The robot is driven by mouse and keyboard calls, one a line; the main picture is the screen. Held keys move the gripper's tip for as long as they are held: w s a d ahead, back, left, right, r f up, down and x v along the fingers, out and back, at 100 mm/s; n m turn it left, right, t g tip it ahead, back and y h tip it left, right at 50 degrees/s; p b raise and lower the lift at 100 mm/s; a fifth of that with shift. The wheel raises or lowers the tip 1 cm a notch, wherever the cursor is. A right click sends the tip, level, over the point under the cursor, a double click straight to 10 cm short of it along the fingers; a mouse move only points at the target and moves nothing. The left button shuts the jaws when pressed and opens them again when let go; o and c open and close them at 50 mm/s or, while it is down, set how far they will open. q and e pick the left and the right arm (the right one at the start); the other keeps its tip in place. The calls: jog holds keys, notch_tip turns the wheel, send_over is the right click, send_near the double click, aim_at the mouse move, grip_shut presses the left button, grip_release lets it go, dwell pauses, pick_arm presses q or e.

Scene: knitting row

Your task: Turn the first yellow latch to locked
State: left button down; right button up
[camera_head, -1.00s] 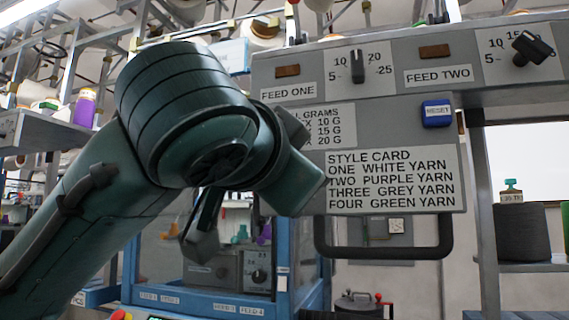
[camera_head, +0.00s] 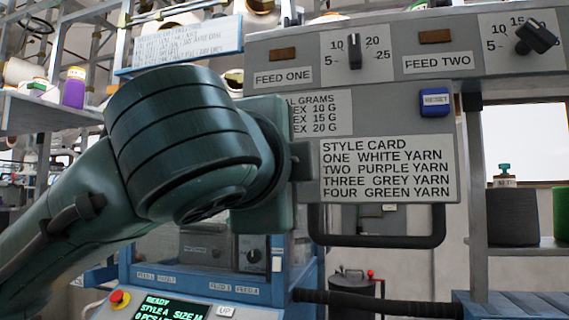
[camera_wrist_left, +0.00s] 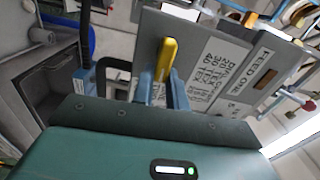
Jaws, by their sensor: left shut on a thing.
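The yellow latch (camera_wrist_left: 168,52) shows in the left wrist view as a rounded yellow handle, its lower part between my fingers. My left gripper (camera_wrist_left: 163,86) is shut on it, one finger on each side. In the head view my left arm's thick green wrist covers the gripper and the latch, beside the left edge of the grey panel. No lock marking is readable near the latch. My right gripper is in neither view.
The grey control panel (camera_head: 380,100) carries the FEED ONE knob (camera_head: 354,52), FEED TWO knob (camera_head: 537,37), blue RESET button (camera_head: 435,101) and style card (camera_head: 388,168). A black handle (camera_head: 380,241) hangs below. A green-lit display (camera_head: 165,311) stands at the bottom.

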pick_arm(q)
jog(key=shift+m, duration=0.4)
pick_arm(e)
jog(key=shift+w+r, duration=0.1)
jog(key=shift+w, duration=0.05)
pick_arm(q)
jog(key=c, duration=1.4)
grip_release()
jog(key=shift+f, duration=0.1)
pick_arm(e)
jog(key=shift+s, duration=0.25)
